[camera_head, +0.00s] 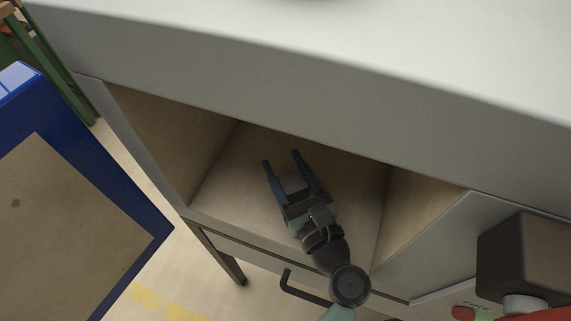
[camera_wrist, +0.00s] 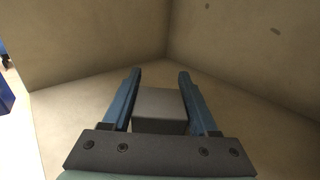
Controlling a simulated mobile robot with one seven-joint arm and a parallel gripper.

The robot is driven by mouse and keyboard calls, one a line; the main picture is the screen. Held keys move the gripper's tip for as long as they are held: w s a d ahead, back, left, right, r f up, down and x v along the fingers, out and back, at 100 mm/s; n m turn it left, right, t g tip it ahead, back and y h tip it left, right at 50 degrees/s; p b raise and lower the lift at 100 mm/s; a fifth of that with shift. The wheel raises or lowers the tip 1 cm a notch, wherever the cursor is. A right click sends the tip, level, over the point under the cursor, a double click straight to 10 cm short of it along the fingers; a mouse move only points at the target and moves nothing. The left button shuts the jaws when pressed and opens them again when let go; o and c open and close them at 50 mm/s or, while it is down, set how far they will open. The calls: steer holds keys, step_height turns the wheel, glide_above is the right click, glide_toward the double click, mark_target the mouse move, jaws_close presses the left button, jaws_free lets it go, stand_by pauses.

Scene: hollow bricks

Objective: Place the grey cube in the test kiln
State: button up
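The test kiln is a grey cabinet (camera_head: 330,95) with an open, beige-lined chamber (camera_head: 235,185) in its front. My gripper (camera_head: 283,163) reaches into the chamber from the front, its blue fingers pointing toward the back. The grey cube (camera_head: 291,184) sits between the fingers, close to the palm. In the wrist view, the cube (camera_wrist: 160,108) fills nearly all the width between the fingers, and my gripper (camera_wrist: 160,76) appears shut on it. The fingertips extend past the cube. I cannot tell whether the cube's underside touches the chamber floor.
Beige side and back walls (camera_wrist: 95,50) surround the gripper, with bare floor around the fingers. A blue-edged panel with a beige face (camera_head: 75,220) stands at the left of the opening. A dark handle (camera_head: 300,287) is below it. A dark box (camera_head: 520,258) and red button (camera_head: 463,313) are at right.

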steer(key=o, duration=0.3)
steer(key=shift+o, duration=0.2)
steer(key=shift+r, duration=0.1)
steer(key=v, duration=1.2)
